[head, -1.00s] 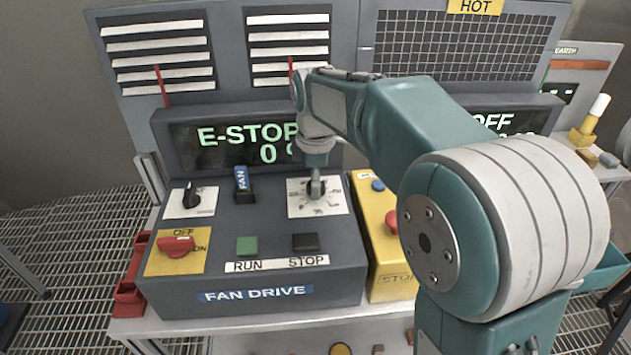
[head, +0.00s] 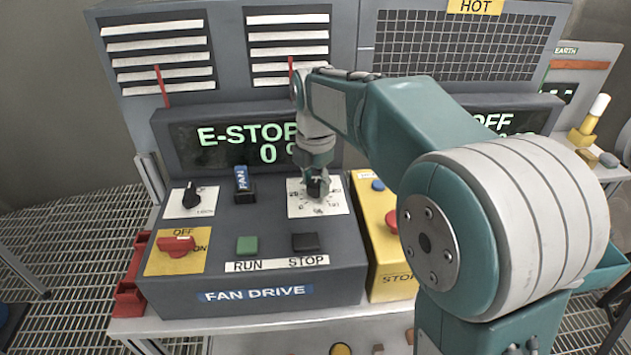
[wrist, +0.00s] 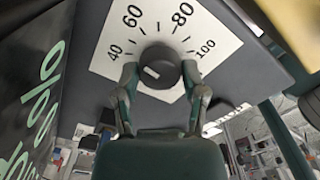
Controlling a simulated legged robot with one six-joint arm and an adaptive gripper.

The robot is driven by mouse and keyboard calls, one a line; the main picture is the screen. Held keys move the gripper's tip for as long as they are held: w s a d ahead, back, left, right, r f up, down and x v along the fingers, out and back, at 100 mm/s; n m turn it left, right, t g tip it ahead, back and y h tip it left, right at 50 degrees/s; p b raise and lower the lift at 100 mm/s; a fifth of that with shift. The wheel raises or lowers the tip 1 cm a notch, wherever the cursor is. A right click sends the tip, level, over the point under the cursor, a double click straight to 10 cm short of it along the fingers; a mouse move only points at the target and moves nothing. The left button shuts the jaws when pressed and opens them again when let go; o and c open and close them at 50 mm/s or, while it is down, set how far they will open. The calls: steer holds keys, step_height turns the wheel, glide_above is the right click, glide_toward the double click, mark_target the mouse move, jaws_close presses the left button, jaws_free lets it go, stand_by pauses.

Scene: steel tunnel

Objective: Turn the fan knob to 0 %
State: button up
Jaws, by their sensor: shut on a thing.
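The fan knob is a dark round knob (wrist: 160,64) with a short white mark. It sits on a white dial plate (wrist: 112,60), which also shows in the head view (head: 338,206). The numbers 40, 60, 80 and 100 are readable; the lower part of the scale is hidden behind my gripper. The mark lies left of the knob's middle; I cannot tell its exact reading. My gripper (wrist: 161,76) is shut on the knob, one finger on each side. In the head view my gripper (head: 317,183) points down onto the knob. The display (head: 245,143) reads E-STOP and 0, partly covered.
On the fan drive panel are a black selector (head: 190,195), a red switch (head: 176,245), a green RUN button (head: 247,246) and a black STOP button (head: 305,242). A yellow box with a red button (head: 391,220) stands close to the right. My arm covers part of the right side.

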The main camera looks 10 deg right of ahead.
mark_target(314, 182)
steer(key=shift+f, duration=0.1)
stand_by(0.4)
steer(key=o, duration=1.1)
steer(key=shift+w, duration=0.1)
steer(key=shift+o, duration=0.2)
steer(key=shift+a, duration=0.1)
step_height(314, 182, up, 12)
